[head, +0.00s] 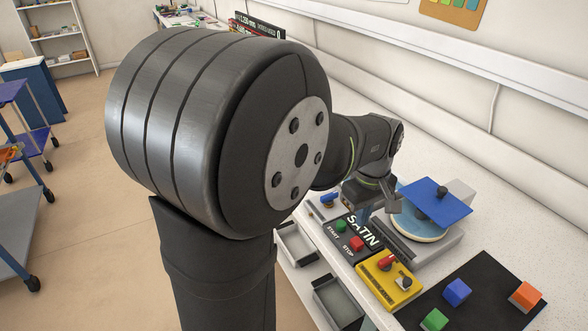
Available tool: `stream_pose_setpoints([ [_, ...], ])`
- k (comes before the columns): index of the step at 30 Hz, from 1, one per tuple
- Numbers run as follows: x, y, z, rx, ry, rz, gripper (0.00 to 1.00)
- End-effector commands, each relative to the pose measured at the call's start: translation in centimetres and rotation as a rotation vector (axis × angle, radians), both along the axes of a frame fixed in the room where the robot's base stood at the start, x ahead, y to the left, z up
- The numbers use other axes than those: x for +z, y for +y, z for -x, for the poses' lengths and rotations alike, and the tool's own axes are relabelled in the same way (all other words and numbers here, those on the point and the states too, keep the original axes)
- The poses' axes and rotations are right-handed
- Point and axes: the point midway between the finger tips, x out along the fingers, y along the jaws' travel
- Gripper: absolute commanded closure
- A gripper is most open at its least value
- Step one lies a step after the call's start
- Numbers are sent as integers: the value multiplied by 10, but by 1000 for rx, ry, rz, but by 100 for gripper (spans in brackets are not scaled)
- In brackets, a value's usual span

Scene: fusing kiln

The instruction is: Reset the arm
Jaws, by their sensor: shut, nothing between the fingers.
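My arm reaches from the large dark joint in the foreground to the bench at the right. My gripper (392,203) is small in the head view, pointing down just left of a blue square plate (436,199) with a dark knob. Its fingers look shut and I see nothing held. I cannot tell whether the gripper touches the plate's edge. The plate lies over a round pale disc (418,228) on a grey base (445,246). My arm hides part of the bench behind it.
Near the gripper are a panel with a green START button (340,226), a red STOP button (356,243) and a SATIN sign (362,231). A yellow switch box (389,281) stands in front. Blue (456,292), orange (525,295) and green (434,320) cubes sit on a black mat (487,276).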

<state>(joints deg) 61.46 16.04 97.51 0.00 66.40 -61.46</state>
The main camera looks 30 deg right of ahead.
Motion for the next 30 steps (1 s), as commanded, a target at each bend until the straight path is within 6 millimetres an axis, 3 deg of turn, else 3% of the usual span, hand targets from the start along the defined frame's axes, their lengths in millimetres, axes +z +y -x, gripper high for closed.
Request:
stream_pose_setpoints([
  [12,-57,1,0,0,2,-3,100],
  [24,-65,0,0,0,0,-1,100],
  [30,-65,0,0,0,0,-1,61],
])
